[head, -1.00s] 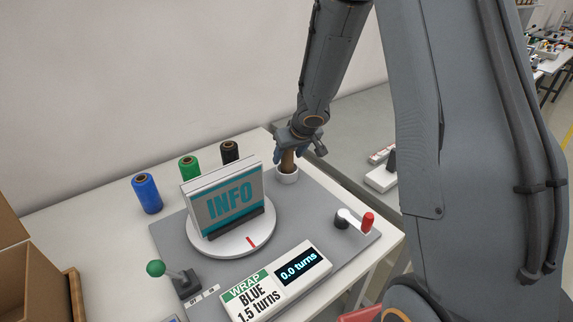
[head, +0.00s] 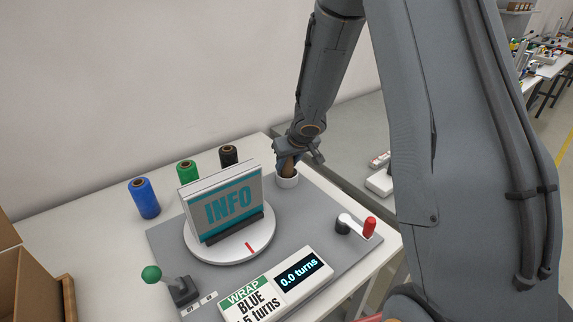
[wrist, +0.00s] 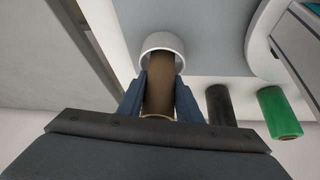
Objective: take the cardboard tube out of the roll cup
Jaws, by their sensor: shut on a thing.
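The cardboard tube (head: 287,168) is brown and stands in the white roll cup (head: 287,182) at the back right of the grey mat. My gripper (head: 290,158) is above the cup, with its fingers shut on the upper part of the tube. In the wrist view the tube (wrist: 160,92) lies between the two blue fingers of my gripper (wrist: 160,100). Its far end reaches into the white cup (wrist: 162,41), and that lower end is hidden inside.
Blue (head: 144,198), green (head: 187,172) and black (head: 229,156) film rolls stand left of the cup. An INFO sign (head: 228,205) stands on a white turntable (head: 205,252). A red-handled crank (head: 369,228), a green-knobbed lever (head: 151,273) and a WRAP display (head: 275,288) are nearer.

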